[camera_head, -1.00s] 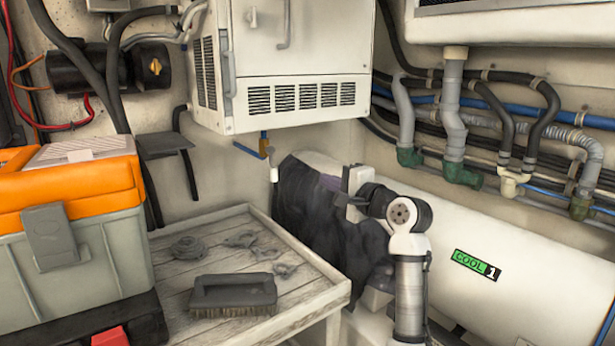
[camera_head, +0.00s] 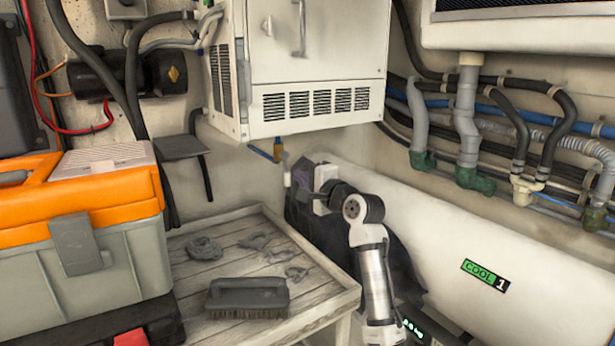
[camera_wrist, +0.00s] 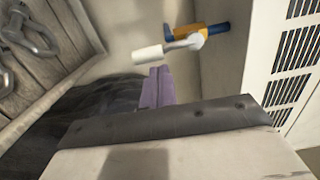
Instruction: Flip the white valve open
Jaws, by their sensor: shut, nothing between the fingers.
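The white valve has a white grip (camera_head: 287,177) that hangs down below a blue and brass-coloured fitting (camera_head: 278,150), under the white cabinet by the back corner. In the wrist view the white lever (camera_wrist: 170,49) runs from the fitting (camera_wrist: 200,33) to a thick rounded end at its left. My gripper's purple fingers (camera_wrist: 157,78) are shut and empty. Their tips are just below the lever in that picture and seem apart from it; the exact depth gap is unclear. In the head view my gripper (camera_head: 303,170) is partly hidden by my wrist, close to the right of the grip.
The vented white cabinet (camera_head: 315,85) overhangs the valve. A slatted wooden table (camera_head: 325,300) with a brush (camera_head: 247,298) and shackles stands at front left, beside an orange-lidded toolbox (camera_head: 100,270). A white tank (camera_head: 440,240) and dark cloth (camera_head: 300,215) lie near my arm.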

